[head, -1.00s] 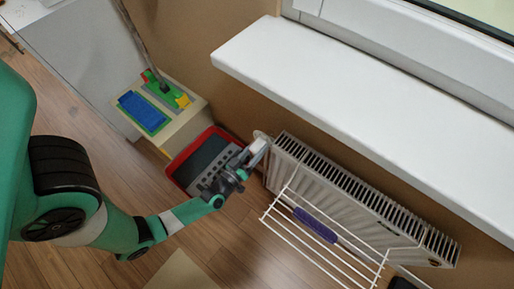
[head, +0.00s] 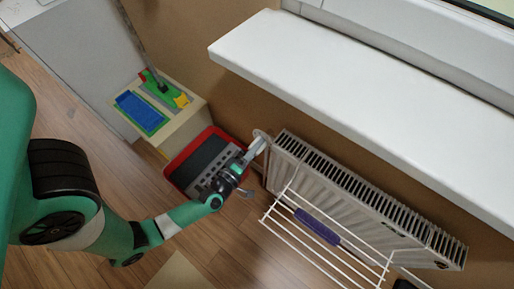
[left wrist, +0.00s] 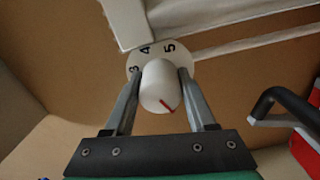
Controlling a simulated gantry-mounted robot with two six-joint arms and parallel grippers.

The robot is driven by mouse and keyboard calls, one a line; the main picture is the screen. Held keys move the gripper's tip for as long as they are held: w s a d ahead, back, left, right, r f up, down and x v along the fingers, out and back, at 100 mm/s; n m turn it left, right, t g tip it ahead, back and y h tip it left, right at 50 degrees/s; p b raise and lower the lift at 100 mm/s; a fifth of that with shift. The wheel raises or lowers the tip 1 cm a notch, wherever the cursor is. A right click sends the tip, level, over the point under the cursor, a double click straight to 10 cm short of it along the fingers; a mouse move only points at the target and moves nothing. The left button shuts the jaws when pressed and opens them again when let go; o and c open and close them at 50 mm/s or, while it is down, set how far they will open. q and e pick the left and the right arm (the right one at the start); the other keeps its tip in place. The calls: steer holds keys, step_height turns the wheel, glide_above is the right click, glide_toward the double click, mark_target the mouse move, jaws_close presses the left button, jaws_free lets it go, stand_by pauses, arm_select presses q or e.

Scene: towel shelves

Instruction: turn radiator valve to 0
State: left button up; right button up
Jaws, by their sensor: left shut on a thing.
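The radiator valve is a white round knob (left wrist: 160,88) with a red pointer line on its face, near its lower edge in the left wrist view. Behind it, a pale dial plate (left wrist: 148,56) shows the numbers 3, 4 and 5; the rest of the dial is hidden by the knob and fingers. The valve sits at the left end of the white radiator (head: 350,195). My left gripper (head: 257,146) reaches it from the lower left, its two fingers shut on the knob's sides. My right gripper is in neither current view.
A white wire rack (head: 285,236) with a purple cloth (head: 317,226) hangs in front of the radiator. A white sill (head: 350,95) juts out above. A red crate (head: 178,163) stands below my left wrist, beside a small cabinet (head: 195,108) with blue and green items.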

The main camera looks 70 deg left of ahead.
arm_select(q)
steer(key=shift+n, duration=1)
steer(key=o, duration=1.1)
steer(key=shift+p+v, duration=2)
steer(key=shift+v, duration=3.8)
